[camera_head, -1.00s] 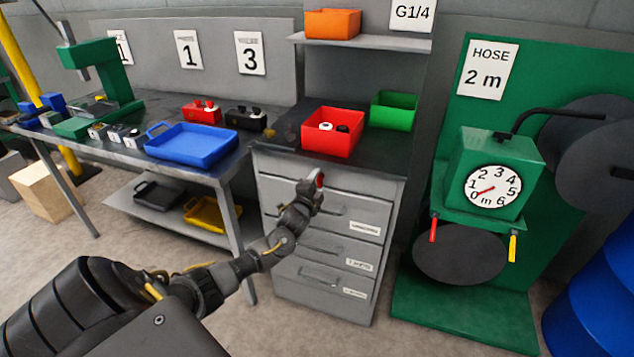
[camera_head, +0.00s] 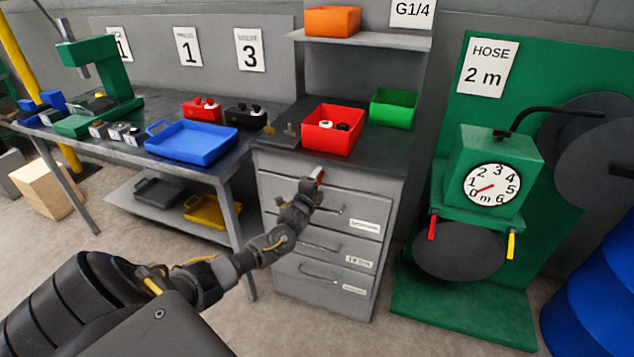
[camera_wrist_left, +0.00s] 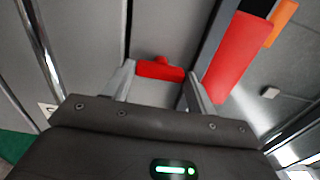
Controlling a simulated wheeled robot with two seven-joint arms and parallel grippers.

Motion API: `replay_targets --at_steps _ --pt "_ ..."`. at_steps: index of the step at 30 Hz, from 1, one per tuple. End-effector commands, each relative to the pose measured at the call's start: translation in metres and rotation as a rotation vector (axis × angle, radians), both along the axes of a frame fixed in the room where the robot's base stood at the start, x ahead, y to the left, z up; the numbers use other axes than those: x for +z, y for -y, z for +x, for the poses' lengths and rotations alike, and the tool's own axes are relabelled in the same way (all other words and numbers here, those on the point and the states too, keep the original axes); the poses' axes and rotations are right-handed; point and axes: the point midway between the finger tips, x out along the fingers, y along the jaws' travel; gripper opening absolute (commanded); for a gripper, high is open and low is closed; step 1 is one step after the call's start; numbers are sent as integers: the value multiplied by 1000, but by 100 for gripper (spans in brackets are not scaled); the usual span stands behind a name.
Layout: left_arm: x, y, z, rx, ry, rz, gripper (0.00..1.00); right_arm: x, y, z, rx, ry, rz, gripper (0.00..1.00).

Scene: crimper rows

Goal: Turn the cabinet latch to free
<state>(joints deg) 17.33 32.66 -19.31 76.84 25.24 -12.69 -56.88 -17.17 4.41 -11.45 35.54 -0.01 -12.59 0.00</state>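The red cabinet latch (camera_head: 318,173) is at the top drawer's front on the grey drawer cabinet (camera_head: 280,187), partly hidden by my left gripper (camera_head: 312,184). In the left wrist view the latch (camera_wrist_left: 160,70) is a short red bar with a small hub behind it. It lies across the gap between the two fingers of my left gripper (camera_wrist_left: 160,78). The fingers stand apart on either side of its ends, with narrow gaps; I cannot tell whether they touch it. My right gripper is not in view.
A red bin (camera_head: 332,143) and a green bin (camera_head: 393,110) stand on the cabinet top. The workbench with a blue tray (camera_head: 190,157) is to the left. The green hose stand (camera_head: 470,300) is to the right. Drawer handles (camera_head: 318,273) stick out below.

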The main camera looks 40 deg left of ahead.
Motion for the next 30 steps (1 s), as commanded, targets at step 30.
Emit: replay_targets --at_steps 30 --pt "-2 31 -88 -2 0 -2 76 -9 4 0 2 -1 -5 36"
